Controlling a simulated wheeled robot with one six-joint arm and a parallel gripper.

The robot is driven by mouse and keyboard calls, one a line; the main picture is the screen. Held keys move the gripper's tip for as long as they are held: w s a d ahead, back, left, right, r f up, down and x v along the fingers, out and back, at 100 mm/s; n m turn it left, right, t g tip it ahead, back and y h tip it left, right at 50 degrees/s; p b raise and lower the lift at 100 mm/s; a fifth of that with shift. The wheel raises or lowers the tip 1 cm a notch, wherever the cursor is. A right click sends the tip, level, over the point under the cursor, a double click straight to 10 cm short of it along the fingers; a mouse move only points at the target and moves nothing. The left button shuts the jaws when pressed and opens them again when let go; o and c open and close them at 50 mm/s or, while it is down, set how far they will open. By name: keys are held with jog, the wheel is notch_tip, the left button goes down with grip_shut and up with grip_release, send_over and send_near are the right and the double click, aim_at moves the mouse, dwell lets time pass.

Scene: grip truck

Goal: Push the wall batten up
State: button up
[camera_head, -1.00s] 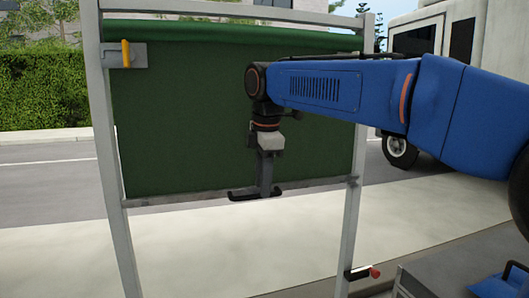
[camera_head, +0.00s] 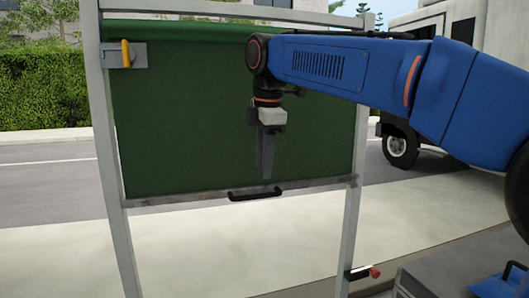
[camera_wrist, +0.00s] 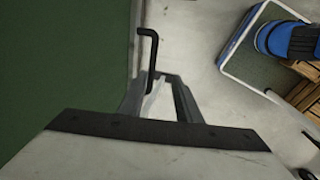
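The wall batten (camera_head: 190,197) is a grey horizontal bar along the bottom edge of a green curtain (camera_head: 180,120), between two grey posts. A black handle (camera_head: 255,194) sits on the batten near its middle; it also shows in the wrist view (camera_wrist: 152,48). My gripper (camera_head: 266,176) points down in front of the curtain, its tips just above the handle. In the wrist view my gripper's fingers (camera_wrist: 160,88) stand apart with pale ground visible between them, and nothing shows held. The handle lies beyond the tips there; contact cannot be told.
A yellow-handled latch (camera_head: 126,53) is on the upper left post. A red-tipped lever (camera_head: 364,273) is low on the right post (camera_head: 352,225). A white truck (camera_head: 445,45) stands behind at the right. A grey case with blue things on top is at the lower right.

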jog(key=shift+s+r, duration=0.15)
jog(key=shift+r, duration=0.55)
jog(key=shift+s+r, duration=0.15)
jog(key=shift+r, duration=0.5)
